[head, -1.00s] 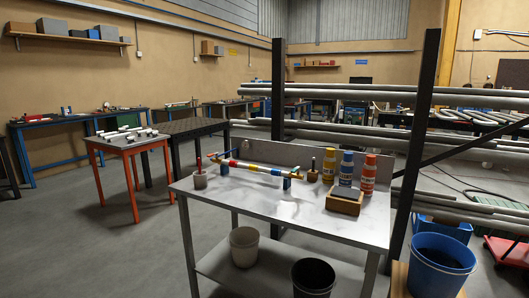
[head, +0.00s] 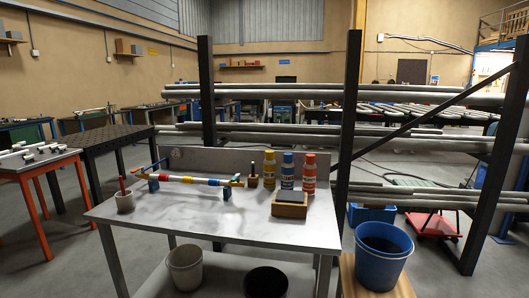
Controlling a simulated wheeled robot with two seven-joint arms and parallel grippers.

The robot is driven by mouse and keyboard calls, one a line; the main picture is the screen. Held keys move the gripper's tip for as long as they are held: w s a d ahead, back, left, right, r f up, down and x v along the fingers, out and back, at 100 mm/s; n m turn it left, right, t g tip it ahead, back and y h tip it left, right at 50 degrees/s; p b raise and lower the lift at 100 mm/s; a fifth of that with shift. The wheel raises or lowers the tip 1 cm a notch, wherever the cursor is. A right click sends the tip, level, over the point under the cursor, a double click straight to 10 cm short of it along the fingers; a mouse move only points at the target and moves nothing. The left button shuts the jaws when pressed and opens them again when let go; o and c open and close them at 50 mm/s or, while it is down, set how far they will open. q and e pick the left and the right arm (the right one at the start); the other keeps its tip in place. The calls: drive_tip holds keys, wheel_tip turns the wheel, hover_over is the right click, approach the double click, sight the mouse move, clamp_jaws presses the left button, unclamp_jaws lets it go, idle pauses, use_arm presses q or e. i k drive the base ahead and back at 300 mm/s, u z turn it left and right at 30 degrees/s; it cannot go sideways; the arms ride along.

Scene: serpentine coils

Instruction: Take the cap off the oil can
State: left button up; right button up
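No can is plainly readable as the oil can. On the grey metal bench (head: 185,225), toward its back right, stand a yellow bottle (head: 269,170), a blue bottle (head: 287,172) and an orange-red bottle (head: 308,175), all upright in a row. Their labels are too small to read. Each seems to have a top in its own colour, but I cannot make out a separate cap. A small brown pot with a thin upright stem (head: 253,175) stands left of the yellow bottle. Neither of my grippers is in view.
A wooden box with a dark top (head: 290,206) stands in front of the bottles. The bench front is clear. A blue bucket (head: 381,265) stands at right.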

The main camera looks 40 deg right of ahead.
sight(269, 154)
drive_tip(key=u, duration=0.05)
drive_tip(key=i, duration=0.6)
drive_tip(key=u, duration=1.75)
